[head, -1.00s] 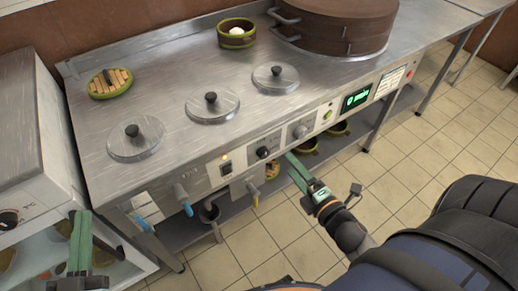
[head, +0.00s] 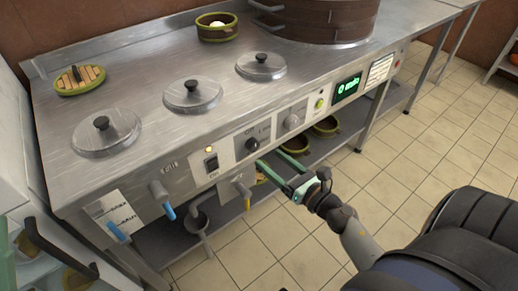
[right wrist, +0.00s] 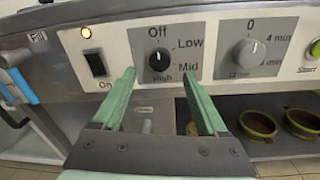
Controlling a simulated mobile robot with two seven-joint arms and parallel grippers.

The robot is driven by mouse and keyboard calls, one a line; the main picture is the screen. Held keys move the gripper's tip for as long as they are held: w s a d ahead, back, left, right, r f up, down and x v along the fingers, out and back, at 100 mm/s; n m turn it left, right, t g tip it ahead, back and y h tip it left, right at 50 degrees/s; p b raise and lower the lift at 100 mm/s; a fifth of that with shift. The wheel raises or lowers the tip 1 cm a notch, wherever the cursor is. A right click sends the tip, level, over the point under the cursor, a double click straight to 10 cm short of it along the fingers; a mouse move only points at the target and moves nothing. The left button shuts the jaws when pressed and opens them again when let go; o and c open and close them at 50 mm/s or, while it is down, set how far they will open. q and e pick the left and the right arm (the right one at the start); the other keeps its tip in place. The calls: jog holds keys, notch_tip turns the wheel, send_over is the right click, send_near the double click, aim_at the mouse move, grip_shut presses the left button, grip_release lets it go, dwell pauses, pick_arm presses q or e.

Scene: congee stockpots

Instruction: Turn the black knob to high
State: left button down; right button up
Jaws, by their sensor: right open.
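The black knob (head: 252,144) is on the steel front panel of the counter. In the right wrist view the black knob (right wrist: 159,60) has Off printed above it, Low and Mid at its right and High below. Its small pale mark seems to be on the upper side, towards Off. My right gripper (head: 270,157) is open and empty, just in front of and below the knob. In the right wrist view my right gripper (right wrist: 159,74) has one finger on each side below the knob, apart from it.
A grey timer knob (right wrist: 248,53) is right of the black knob, and a black rocker switch (right wrist: 95,63) with a lit lamp is left. Taps with blue (head: 168,211) and yellow handles project below the panel. Round lids (head: 192,95) and a steamer (head: 315,22) stand on top.

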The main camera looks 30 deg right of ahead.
aim_at(256, 148)
jog(key=w, duration=0.5)
jog(key=shift+w+a, duration=0.3)
jog(key=shift+a, duration=0.05)
grip_shut()
dwell(0.3)
